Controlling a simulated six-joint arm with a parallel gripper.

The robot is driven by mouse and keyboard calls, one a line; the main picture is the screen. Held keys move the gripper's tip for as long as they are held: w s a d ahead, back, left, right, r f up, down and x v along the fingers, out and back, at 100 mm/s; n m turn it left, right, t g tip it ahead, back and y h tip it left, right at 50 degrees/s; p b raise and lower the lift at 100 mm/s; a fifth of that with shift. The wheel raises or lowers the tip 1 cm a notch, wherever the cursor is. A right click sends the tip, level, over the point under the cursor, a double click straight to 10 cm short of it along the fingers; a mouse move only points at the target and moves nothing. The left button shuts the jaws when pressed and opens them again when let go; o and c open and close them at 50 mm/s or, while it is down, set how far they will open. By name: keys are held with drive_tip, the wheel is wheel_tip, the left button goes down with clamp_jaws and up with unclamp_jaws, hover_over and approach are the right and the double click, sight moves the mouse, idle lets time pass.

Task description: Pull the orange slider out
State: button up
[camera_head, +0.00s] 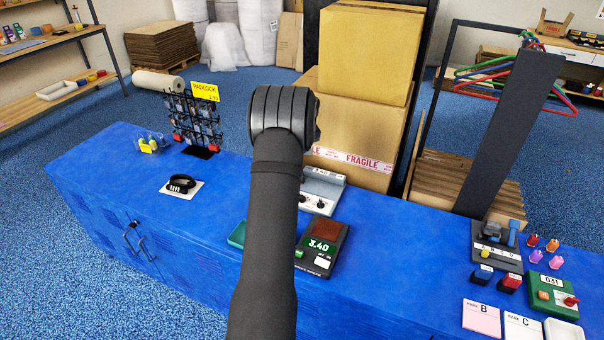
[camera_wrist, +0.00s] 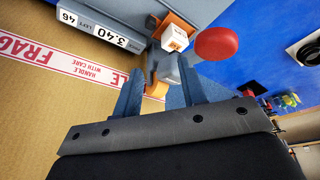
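A grey device (camera_head: 322,188) with a 3.40 display stands on the blue counter, partly hidden by my arm in the head view. In the wrist view the device (camera_wrist: 125,12) shows its 3.40 label, a white cube (camera_wrist: 174,38) by an orange part, and a red round piece (camera_wrist: 215,43). An orange piece (camera_wrist: 156,89), apparently the slider, shows low between the fingers of my gripper (camera_wrist: 160,72). The fingers stand apart, one on each side of it, and I see no clear contact. My gripper's fingers are hidden behind my arm in the head view.
Cartons (camera_head: 352,140) with FRAGILE tape stand close behind the device. A dark scale (camera_head: 322,248) reading 3.40 sits in front of it. A padlock rack (camera_head: 195,120) stands left; a dark tilted board (camera_head: 508,135) and small boxes stand right. The blue counter between is mostly clear.

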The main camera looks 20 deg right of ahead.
drive_tip(key=s+d+r+n+y, duration=0.2)
drive_tip(key=d+n+y, duration=0.2)
drive_tip(key=d+n, duration=0.35)
drive_tip(key=shift+n, duration=0.35)
drive_tip(key=x, duration=1.1)
drive_tip(key=s+x, duration=0.1)
drive_tip(key=x, duration=0.5)
drive_tip(key=shift+d+f, duration=0.15)
drive_tip(key=shift+f, duration=0.1)
clamp_jaws()
